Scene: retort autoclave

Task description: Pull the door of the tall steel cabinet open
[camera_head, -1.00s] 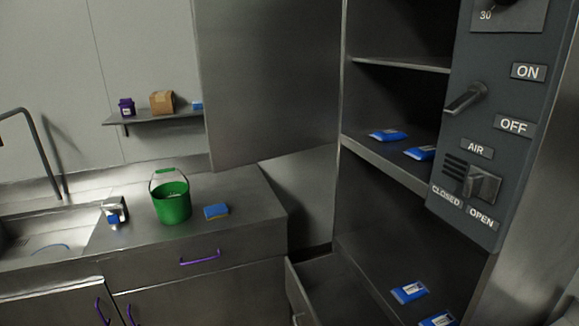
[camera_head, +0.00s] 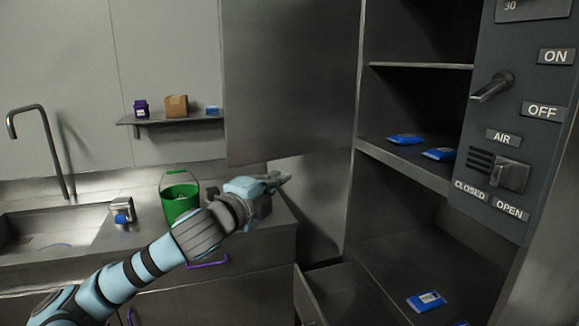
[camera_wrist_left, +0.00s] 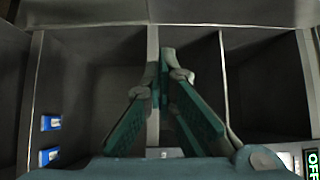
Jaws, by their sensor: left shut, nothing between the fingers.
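The tall steel cabinet (camera_head: 364,150) stands at the right with its shelves showing. Its door (camera_head: 290,80), a large plain steel panel, stands swung open to the left of the opening. My left gripper (camera_head: 279,180) is just below the door's lower edge in the head view, pointing right towards the cabinet. Whether it touches the door I cannot tell. In the left wrist view the left gripper (camera_wrist_left: 165,60) has its green-padded fingers closed together with nothing between them, before the cabinet's shelves (camera_wrist_left: 95,90). My right gripper is not in view.
Blue packets (camera_head: 405,139) lie on the cabinet shelves. A dark control panel (camera_head: 520,130) is at the right. An open drawer (camera_head: 310,290) juts out low beside the cabinet. A green bucket (camera_head: 178,200) stands on the counter behind my left arm, near the sink (camera_head: 50,228).

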